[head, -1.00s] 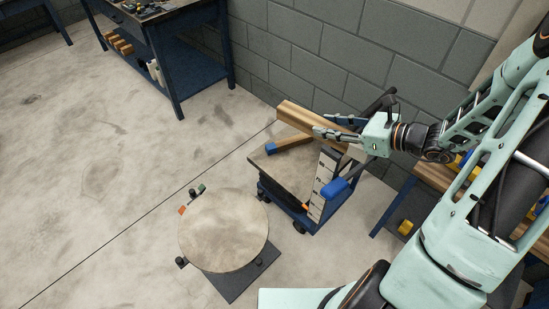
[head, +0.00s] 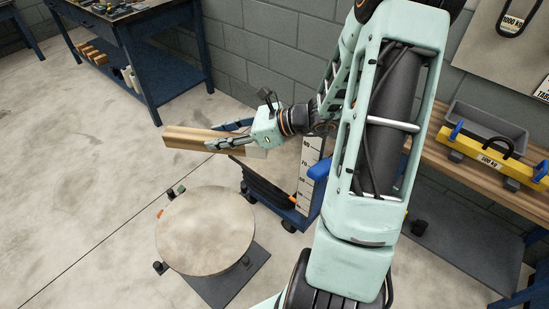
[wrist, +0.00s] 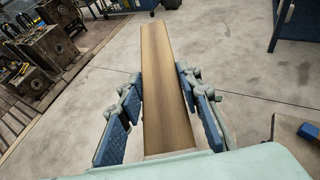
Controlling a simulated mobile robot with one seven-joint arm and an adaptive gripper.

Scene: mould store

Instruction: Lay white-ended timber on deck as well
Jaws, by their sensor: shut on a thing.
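My gripper (head: 232,144) is shut on a long brown timber (head: 188,139) and holds it level in the air, beside and above the blue cart (head: 299,219). A pale end of this timber shows by the gripper's palm. In the wrist view the timber (wrist: 166,85) runs away between the two blue-padded fingers (wrist: 165,108). In the wrist view, a blue-ended timber (wrist: 308,131) shows at the right edge, on the deck (wrist: 290,152).
A round-topped stand (head: 205,232) is left of the cart. A numbered upright board (head: 308,170) stands at the cart's side. A bench (head: 500,170) with a yellow beam (head: 490,160) is right, another bench (head: 160,50) back left.

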